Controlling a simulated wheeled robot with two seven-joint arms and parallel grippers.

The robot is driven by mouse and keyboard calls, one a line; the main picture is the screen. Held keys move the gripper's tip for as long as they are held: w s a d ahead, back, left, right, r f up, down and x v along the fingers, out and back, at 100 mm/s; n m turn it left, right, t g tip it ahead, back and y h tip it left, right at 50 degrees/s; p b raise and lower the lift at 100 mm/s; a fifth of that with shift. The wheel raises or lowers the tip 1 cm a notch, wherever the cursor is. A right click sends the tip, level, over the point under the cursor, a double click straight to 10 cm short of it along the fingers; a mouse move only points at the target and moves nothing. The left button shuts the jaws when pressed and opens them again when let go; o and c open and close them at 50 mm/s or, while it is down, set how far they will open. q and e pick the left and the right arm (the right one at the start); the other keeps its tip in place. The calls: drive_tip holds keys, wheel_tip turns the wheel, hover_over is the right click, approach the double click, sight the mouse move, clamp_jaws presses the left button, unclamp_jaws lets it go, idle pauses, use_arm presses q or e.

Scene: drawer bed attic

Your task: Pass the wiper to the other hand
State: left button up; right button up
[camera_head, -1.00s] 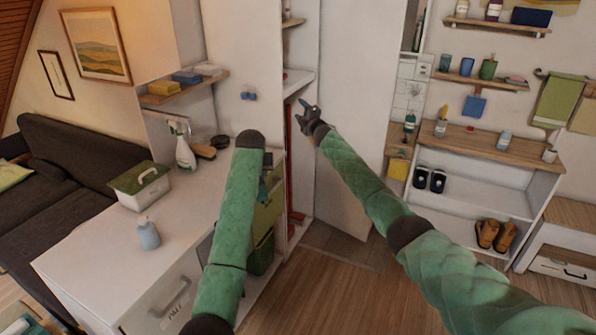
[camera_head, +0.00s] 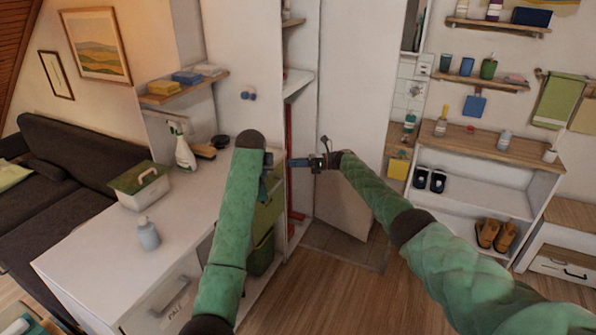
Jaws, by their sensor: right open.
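My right gripper (camera_head: 303,161) is open in the head view, in front of the tall open cupboard, with its fingers toward the left. I see nothing held in it. My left gripper (camera_head: 268,167) is mostly hidden behind the end of my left arm, so its jaws and anything in them cannot be made out. I cannot identify the wiper for certain. A long red pole (camera_head: 289,205) stands upright inside the cupboard, behind and left of my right gripper; its ends are partly hidden.
The white counter (camera_head: 105,240) at left carries a spray bottle (camera_head: 184,150), a brush, a green-lidded box (camera_head: 143,186) and a soap bottle (camera_head: 148,233). A cupboard door (camera_head: 358,95) stands behind my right arm. A shoe shelf (camera_head: 470,197) is at right. Wooden floor shows between.

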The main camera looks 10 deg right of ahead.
drive_tip(key=shift+s+n+g, duration=2.5)
drive_tip(key=shift+s+n, duration=0.25)
drive_tip(key=shift+n, duration=1.15)
drive_tip(key=s+a, duration=0.1)
drive_tip(key=a, duration=1.1)
drive_tip(key=shift+s, duration=0.3)
drive_tip(key=shift+r, duration=0.1)
drive_tip(key=c, duration=0.9)
drive_tip(key=shift+o, duration=0.5)
drive_tip(key=shift+s+a, duration=0.1)
drive_tip(key=o, duration=0.8)
